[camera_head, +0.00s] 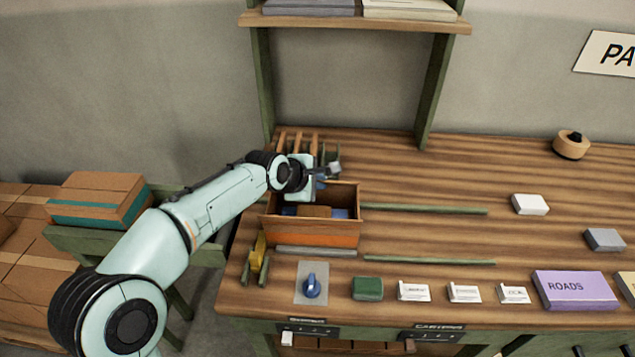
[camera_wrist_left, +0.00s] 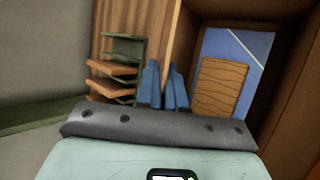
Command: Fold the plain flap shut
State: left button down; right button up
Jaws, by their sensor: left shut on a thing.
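An open carton (camera_head: 315,239) with an orange lower band stands on the bench at its left part. In the left wrist view, its inside shows at right, with a blue sheet (camera_wrist_left: 237,48) and a brown wood-grained block (camera_wrist_left: 221,88) in it. My left gripper (camera_head: 325,172) is over the carton's back edge. In the left wrist view, its two blue fingers (camera_wrist_left: 165,88) close on a thin brown panel (camera_wrist_left: 172,42) at the carton's side, which looks like a flap; I cannot tell whether it is the plain one. The arm partly hides the carton's back left. My right gripper is out of view.
A slatted rack (camera_wrist_left: 118,70) stands just behind the carton. Green rails (camera_head: 430,209) lie to its right. In front are a blue knob (camera_head: 312,286), a green block (camera_head: 367,288), white cards (camera_head: 413,291) and a purple ROADS box (camera_head: 574,290).

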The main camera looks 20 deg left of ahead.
pick_arm(q)
jog(key=c, duration=1.3)
grip_release()
jog(key=shift+r, duration=0.1)
jog(key=v, duration=1.3)
jog(key=shift+s+r+p, duration=0.1)
jog(key=shift+s+p, duration=0.05)
jog(key=shift+p, duration=0.15)
